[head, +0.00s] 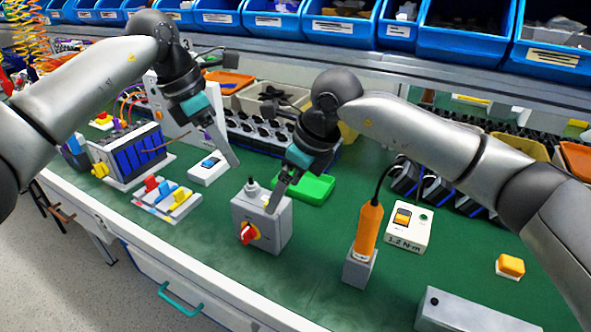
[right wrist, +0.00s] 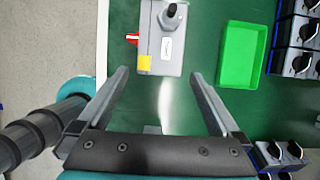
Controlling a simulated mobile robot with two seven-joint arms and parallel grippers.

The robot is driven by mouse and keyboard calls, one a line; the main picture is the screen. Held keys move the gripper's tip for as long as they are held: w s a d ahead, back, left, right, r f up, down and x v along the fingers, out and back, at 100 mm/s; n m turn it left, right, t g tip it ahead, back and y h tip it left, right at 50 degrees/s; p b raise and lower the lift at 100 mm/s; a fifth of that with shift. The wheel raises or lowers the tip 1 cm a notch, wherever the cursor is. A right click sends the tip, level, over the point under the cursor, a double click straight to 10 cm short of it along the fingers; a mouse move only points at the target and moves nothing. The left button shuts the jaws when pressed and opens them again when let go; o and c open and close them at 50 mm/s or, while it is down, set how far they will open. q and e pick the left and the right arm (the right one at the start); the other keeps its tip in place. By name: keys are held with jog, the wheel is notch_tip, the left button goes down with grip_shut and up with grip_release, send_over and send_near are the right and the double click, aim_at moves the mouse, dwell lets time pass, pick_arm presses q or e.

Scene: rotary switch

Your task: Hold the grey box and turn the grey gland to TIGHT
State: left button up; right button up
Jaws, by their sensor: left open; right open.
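The grey box (head: 276,236) stands on the green bench mat, with a red rotary knob (head: 248,233) on a yellow plate on its front face. The grey gland (head: 252,186) with a dark tip sticks up from its top; no TIGHT mark is legible. The right wrist view shows the box (right wrist: 160,58) and gland (right wrist: 170,18) from above. My right gripper (right wrist: 160,75) is open, its fingertips near the box's edge with nothing visibly held; in the head view its fingers (head: 272,207) overlap the box. My left gripper (head: 235,162) is open and empty, behind and left of the box.
A green tray (head: 318,189) lies behind the box. An orange-handled tool (head: 369,232) stands in a grey holder to the right, near a white 1.2 N·m unit (head: 408,228). A coloured switch strip (head: 166,200) lies to the left.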

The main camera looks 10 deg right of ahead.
aim_at(263, 220)
jog(key=x, duration=0.8)
jog(key=shift+f, duration=0.1)
jog(key=c, duration=1.5)
pick_arm(q)
jog(key=shift+o, duration=0.4)
pick_arm(e)
jog(key=shift+c, duration=0.2)
pick_arm(q)
jog(key=shift+o, duration=0.7)
jog(key=shift+w+d+m+g, duration=0.3)
jog(key=shift+w+d+m, duration=0.15)
jog(key=shift+d+m, duration=0.35)
jog(key=m, duration=0.1)
jog(key=d+m+y, duration=0.1)
jog(key=m, duration=0.1)
jog(key=shift+w+d+g, duration=0.2)
jog(key=shift+d+g, duration=0.1)
jog(key=shift+g, duration=0.1)
jog(key=shift+a+f+x, duration=0.1)
jog(key=shift+a+x, duration=0.25)
jog(key=shift+x, duration=1.1)
jog(key=shift+a+f+x, duration=0.1)
jog(key=shift+a+x, duration=0.25)
jog(key=shift+x, duration=1.1)
jog(key=shift+a+f+x, duration=0.1)
jog(key=shift+a+x, duration=0.25)
jog(key=shift+x, duration=1.05)
